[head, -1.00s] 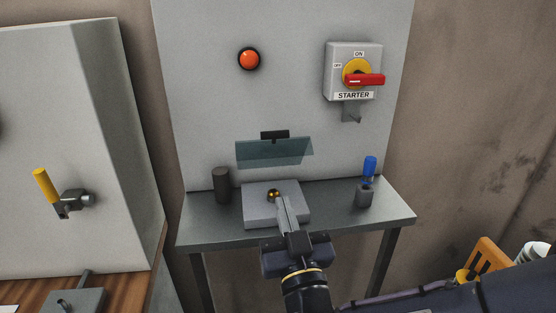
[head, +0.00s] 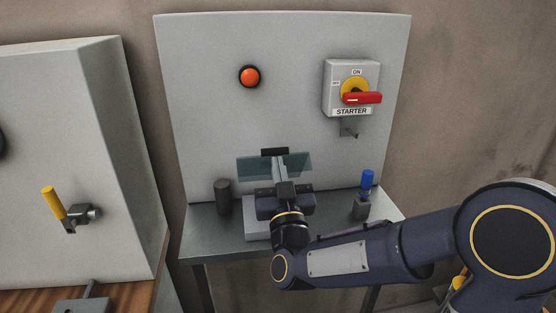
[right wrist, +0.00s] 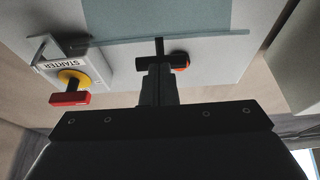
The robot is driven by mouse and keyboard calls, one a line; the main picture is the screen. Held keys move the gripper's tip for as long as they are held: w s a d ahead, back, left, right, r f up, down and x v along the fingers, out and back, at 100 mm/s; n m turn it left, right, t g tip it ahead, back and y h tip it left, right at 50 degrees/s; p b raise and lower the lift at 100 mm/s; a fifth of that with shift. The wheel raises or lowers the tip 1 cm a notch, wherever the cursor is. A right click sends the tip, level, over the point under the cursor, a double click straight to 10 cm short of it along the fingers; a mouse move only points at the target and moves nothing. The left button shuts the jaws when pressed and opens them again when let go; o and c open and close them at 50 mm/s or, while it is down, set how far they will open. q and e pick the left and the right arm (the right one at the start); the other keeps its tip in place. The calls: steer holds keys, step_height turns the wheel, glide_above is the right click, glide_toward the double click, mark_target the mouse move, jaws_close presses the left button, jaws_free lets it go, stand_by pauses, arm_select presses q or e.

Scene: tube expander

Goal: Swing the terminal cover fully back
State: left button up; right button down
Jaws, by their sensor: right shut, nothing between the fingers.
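The terminal cover is most likely the translucent teal flap (head: 249,166) low on the grey panel, with a black bracket (head: 274,152) at its upper edge. In the right wrist view, the flap (right wrist: 190,15) fills the top and the dark bracket (right wrist: 143,63) shows by the fingertips. My right gripper (head: 279,166) is shut and empty, its fingertips overlapping the middle of the flap in the head view; I cannot tell whether they touch it. It also shows in the right wrist view (right wrist: 160,72). The grey block (head: 256,231) below is mostly hidden by my gripper. My left gripper is out of view.
The panel carries an orange button (head: 250,77) and a starter switch (head: 333,78) with a red handle. A dark cylinder (head: 223,197) and a blue-handled tool (head: 367,181) stand on the shelf. A cabinet with a yellow lever (head: 53,202) stands at the left.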

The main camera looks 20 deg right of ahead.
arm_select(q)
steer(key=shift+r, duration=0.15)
arm_select(e)
steer(key=shift+w+d, duration=0.1)
steer(key=shift+w, duration=0.2)
steer(key=shift+r, duration=0.15)
